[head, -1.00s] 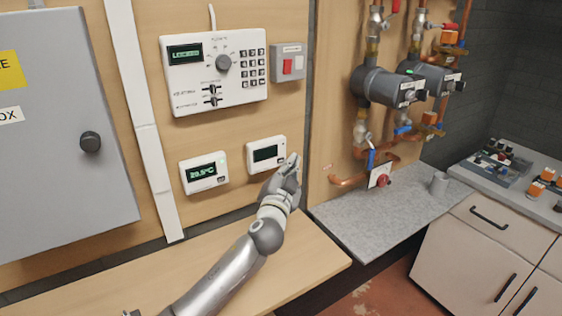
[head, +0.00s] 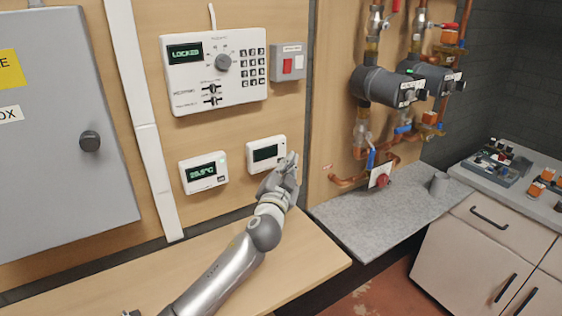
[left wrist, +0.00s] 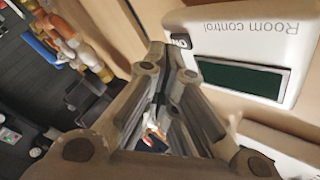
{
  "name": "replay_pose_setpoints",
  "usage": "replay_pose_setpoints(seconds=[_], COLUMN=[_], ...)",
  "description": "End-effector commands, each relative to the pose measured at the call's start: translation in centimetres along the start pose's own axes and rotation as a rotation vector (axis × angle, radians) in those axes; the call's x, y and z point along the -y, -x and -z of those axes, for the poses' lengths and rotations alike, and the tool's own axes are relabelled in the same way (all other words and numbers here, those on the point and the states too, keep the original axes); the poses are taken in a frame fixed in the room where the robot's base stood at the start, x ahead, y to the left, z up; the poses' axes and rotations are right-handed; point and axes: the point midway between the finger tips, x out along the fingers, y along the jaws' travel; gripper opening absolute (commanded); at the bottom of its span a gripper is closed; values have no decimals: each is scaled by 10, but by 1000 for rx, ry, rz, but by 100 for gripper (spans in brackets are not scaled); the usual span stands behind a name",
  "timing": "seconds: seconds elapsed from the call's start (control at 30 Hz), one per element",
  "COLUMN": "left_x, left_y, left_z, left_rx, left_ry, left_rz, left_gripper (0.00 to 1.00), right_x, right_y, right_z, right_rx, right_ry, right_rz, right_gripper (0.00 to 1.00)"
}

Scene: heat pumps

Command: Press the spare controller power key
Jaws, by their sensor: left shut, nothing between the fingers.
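A white wall controller (head: 266,153) with a dark, blank screen hangs on the wooden panel. In the left wrist view this controller (left wrist: 250,50) fills the upper right, with "Room control" lettering and a small dark key (left wrist: 181,41) at its edge. My left gripper (head: 293,158) is shut and empty at the controller's right side. In the left wrist view its closed fingertips (left wrist: 158,57) are close beside the key; I cannot tell whether they touch. A similar controller (head: 203,172) to the left shows a lit temperature reading.
Above hang a large keypad panel (head: 214,72) reading "LOCKED" and a grey box (head: 288,63) with a red switch. A grey cabinet (head: 60,125) is at left. Pipes and pumps (head: 390,88) are at right. A wooden bench (head: 300,258) lies below.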

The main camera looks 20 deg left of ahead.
Motion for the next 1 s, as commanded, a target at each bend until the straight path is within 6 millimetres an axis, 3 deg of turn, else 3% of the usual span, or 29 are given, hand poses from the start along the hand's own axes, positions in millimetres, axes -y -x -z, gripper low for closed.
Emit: replay_pose_setpoints(seconds=[1.0], left_x=[4], left_y=[-5], left_z=[-3], left_rx=[0], left_ry=[0], left_rz=[1], left_gripper=[0], right_x=[0], right_y=[-2], right_z=[0], right_rx=[0], right_ry=[0], right_rz=[0], right_gripper=[75])
